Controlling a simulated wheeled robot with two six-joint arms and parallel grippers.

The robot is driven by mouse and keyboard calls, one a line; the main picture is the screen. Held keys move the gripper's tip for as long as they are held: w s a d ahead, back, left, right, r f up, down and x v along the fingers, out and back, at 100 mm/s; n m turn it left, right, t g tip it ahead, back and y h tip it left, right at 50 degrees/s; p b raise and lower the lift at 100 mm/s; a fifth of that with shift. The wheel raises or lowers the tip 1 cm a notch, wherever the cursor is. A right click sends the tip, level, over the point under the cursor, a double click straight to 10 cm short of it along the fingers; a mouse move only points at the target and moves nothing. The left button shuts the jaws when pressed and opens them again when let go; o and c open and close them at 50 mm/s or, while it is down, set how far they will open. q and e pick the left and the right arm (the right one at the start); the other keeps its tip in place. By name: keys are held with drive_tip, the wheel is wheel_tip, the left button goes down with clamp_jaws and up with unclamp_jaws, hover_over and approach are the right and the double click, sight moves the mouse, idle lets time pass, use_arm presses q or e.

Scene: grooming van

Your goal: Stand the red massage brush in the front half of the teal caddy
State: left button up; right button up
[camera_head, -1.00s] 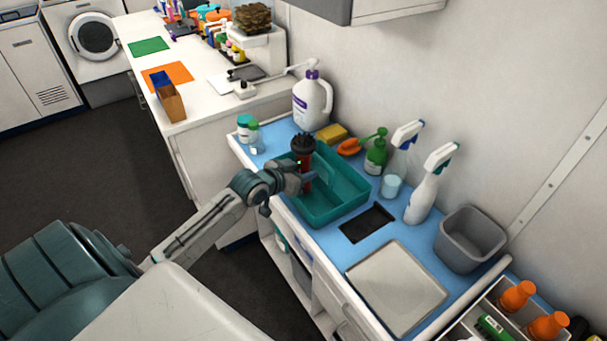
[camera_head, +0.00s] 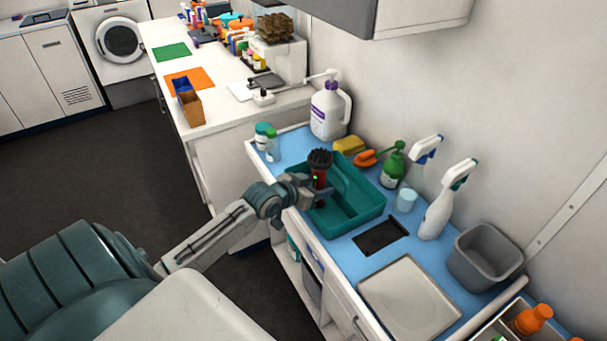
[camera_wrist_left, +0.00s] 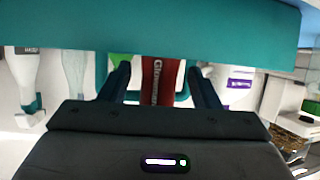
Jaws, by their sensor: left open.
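The red massage brush (camera_head: 319,174) stands nearly upright in the teal caddy (camera_head: 359,223), with its dark bristle head up. It is at the caddy's left end in the head view, on the near side of the central handle. Its foot is hidden by the caddy wall and my gripper. My left gripper (camera_head: 314,190) reaches over the near rim and is open around the brush handle. In the left wrist view the red handle (camera_wrist_left: 160,82) shows between the two fingers (camera_wrist_left: 157,85), with a gap on each side. The caddy wall (camera_wrist_left: 150,28) crosses that view. My right gripper is not in view.
Behind the caddy are a white jug (camera_head: 328,111), a yellow sponge (camera_head: 349,145), a green pump bottle (camera_head: 393,165) and spray bottles (camera_head: 440,210). Small bottles (camera_head: 265,138) stand at left. A grey bin (camera_head: 485,258) and a pale tray (camera_head: 408,298) are at right.

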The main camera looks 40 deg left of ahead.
use_arm(q)
drive_tip(key=p+v, duration=0.2)
drive_tip(key=v, duration=0.9)
drive_tip(key=shift+s, duration=0.1)
